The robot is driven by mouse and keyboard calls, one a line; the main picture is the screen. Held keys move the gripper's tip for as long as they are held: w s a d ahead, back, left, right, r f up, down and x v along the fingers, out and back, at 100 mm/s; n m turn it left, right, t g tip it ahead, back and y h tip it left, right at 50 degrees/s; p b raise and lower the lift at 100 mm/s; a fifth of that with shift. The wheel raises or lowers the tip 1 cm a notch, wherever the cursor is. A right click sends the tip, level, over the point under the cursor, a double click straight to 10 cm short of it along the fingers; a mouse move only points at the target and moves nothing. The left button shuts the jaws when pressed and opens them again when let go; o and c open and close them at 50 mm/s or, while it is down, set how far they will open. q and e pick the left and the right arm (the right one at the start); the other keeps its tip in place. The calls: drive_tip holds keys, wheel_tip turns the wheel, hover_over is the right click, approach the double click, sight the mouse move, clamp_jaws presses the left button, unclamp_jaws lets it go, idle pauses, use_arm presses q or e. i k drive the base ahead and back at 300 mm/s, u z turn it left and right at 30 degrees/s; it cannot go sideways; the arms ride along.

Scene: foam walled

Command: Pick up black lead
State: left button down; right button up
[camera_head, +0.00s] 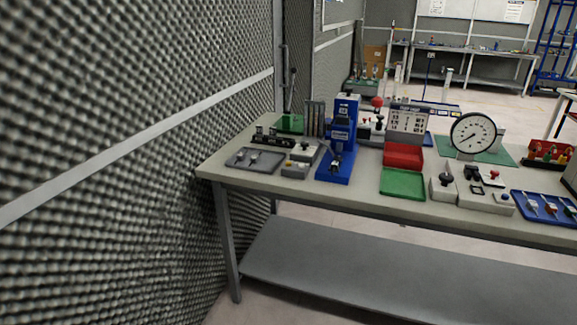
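I cannot make out a black lead for certain at this distance. Small dark items lie on a workbench (330,186) ahead of me. A dark bar-like item (272,139) lies at its left back, behind a grey tray (255,158). A black knob-like item (447,175) stands on a light block right of the middle. More small black parts (473,172) sit just right of it. Neither of my grippers is in view.
A foam-covered wall (120,130) rises close on the left. The bench carries a blue press (340,140), a red bin (403,156), a green tray (402,183), a round dial (472,134) and a blue tool tray (545,207). A lower shelf (370,270) is empty.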

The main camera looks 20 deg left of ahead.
sight(334, 165)
drive_tip(key=u, duration=1.1)
drive_tip(key=i, duration=0.4)
